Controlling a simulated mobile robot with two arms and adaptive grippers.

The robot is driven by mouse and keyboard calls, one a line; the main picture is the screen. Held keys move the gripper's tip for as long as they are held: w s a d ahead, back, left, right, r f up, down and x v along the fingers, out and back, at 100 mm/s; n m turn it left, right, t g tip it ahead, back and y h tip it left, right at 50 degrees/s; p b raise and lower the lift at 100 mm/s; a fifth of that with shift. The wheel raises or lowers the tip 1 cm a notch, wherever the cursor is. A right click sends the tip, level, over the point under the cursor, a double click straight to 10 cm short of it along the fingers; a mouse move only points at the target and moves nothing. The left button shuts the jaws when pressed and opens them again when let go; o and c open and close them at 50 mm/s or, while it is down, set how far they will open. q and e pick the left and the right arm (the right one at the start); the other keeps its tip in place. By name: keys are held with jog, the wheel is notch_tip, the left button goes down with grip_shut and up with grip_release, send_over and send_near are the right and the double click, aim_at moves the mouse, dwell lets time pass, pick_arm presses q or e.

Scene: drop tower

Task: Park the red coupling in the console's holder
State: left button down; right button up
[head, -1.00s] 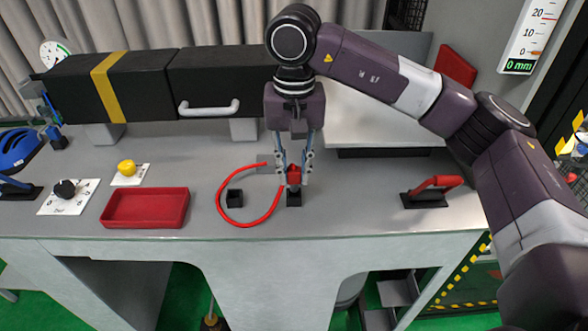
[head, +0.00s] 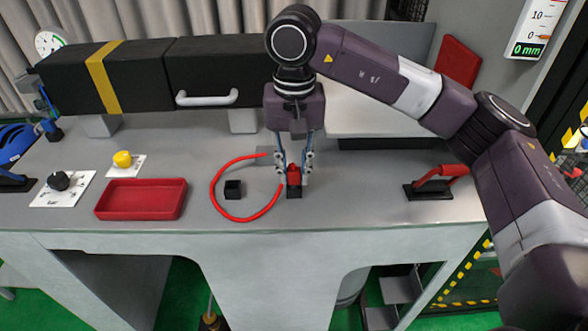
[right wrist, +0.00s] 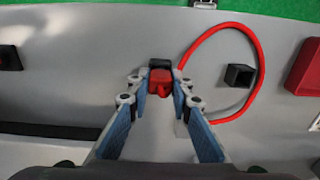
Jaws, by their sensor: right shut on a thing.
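The red coupling (head: 294,176) is between the fingers of my right gripper (head: 294,172), which is shut on it. It also shows in the right wrist view (right wrist: 160,84). A red hose (head: 213,195) loops on the console to the left of the gripper. My left gripper is not in view.
A hollow black box (head: 233,189) stands inside the hose loop. A red tray (head: 141,199) and a yellow knob (head: 122,159) are farther left. A red-handled lever (head: 430,187) stands at right. A long black casing (head: 210,70) lies behind. The console between gripper and lever is clear.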

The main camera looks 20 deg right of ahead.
jog(key=shift+f, duration=0.2)
dwell(0.3)
jog(key=o, duration=0.9)
jog(key=shift+o, duration=0.2)
jog(key=shift+r, duration=0.15)
notch_tip(320, 180, up, 12)
